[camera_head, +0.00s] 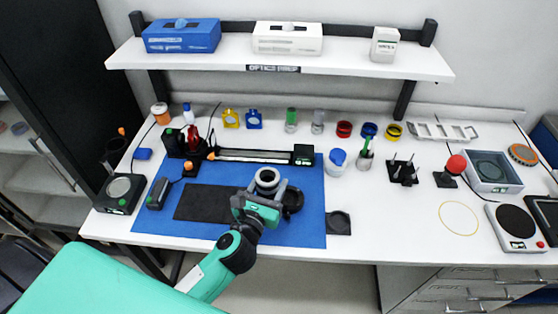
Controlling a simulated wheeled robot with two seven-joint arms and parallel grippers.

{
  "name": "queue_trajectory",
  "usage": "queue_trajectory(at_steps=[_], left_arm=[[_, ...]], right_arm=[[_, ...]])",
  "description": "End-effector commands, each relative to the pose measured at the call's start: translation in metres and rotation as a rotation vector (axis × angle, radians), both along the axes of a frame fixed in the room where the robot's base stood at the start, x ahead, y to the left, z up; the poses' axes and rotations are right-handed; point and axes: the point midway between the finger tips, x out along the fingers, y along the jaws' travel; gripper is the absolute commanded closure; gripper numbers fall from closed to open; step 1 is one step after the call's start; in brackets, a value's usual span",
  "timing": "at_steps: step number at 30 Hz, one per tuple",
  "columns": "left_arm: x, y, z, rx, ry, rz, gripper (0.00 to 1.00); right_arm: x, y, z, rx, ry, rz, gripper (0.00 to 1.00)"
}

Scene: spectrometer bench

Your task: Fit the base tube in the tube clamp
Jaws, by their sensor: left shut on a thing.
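A grey tube with a pale rim and a dark bore, which looks like the base tube (268,178), is at the jaws of my left gripper (264,199). The gripper is shut on it over the right part of the blue mat, and the bore faces up. A dark rounded part, possibly the tube clamp (293,201), shows just right of the jaws. The gripper partly hides it. I cannot tell whether tube and dark part touch. My right gripper is not in view.
The blue mat (160,224) carries a dark pad (205,203) left of the gripper. A long black rail (250,156) lies behind. A small dark square (338,223) is right of the mat. Coloured rings, pots and instruments stand at the back and right. A shelf (220,62) hangs above.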

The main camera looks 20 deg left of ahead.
Motion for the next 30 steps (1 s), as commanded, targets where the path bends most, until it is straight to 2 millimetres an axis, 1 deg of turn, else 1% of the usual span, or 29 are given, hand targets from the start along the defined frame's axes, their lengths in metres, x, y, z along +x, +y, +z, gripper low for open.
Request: queue_trajectory(at_steps=[1,3,6,10,15,23,29,30], left_arm=[[0.016,-0.006,0.001,-0.005,-0.004,-0.001,0.80],[0.033,-0.012,-0.001,-0.003,-0.004,-0.004,0.80],[0.053,-0.021,-0.003,-0.004,-0.004,-0.011,0.80],[0.070,-0.029,-0.004,-0.004,-0.003,-0.018,0.80],[0.076,-0.033,-0.004,-0.005,-0.003,-0.021,0.80],[0.076,-0.033,-0.004,-0.004,-0.003,-0.021,0.80],[0.075,-0.032,-0.003,-0.005,-0.002,-0.020,0.80],[0.075,-0.032,-0.008,-0.005,-0.002,-0.021,0.80]], right_arm=[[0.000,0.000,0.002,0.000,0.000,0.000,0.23],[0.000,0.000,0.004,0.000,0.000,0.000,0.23],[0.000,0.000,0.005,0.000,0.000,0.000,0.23],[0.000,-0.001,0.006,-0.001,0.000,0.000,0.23],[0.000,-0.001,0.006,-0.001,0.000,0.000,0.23],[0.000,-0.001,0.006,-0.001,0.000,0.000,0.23],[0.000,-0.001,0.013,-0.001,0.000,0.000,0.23],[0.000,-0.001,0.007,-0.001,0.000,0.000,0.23]])
